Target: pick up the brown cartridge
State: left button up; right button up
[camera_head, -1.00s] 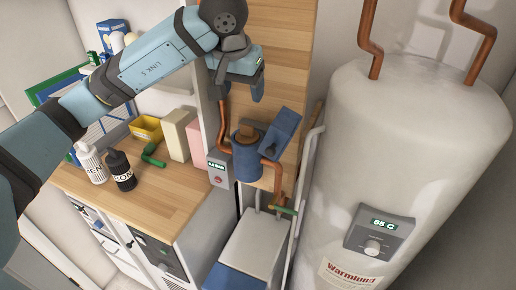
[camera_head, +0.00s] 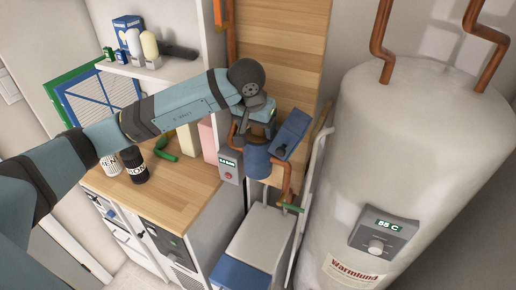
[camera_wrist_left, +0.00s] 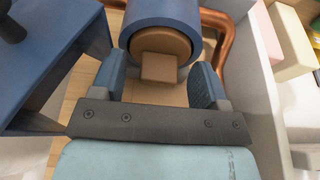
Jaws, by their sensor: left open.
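The brown cartridge (camera_wrist_left: 162,66) shows in the left wrist view as a round brown end with a square knob, inside a blue cylindrical housing (camera_wrist_left: 158,18). In the head view the blue housing (camera_head: 257,163) is on the wooden panel by the copper pipe, and my left gripper hides the cartridge there. My left gripper (camera_head: 264,122) is just above the housing. In the left wrist view its open fingers (camera_wrist_left: 160,80) stand on either side of the cartridge's knob, with visible gaps. My right gripper is not in view.
A tilted blue box-like part (camera_head: 291,135) stands close beside the housing. A copper pipe (camera_head: 287,180) bends around it. A grey control box (camera_head: 230,166) is to the left, and a large white boiler (camera_head: 420,150) to the right. The wooden counter (camera_head: 165,196) has bare room.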

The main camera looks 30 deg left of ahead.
pick_arm(q)
grip_shut()
dwell(0.3)
notch_tip(320, 180, up, 20)
jog(key=b, duration=0.3)
dwell(0.5)
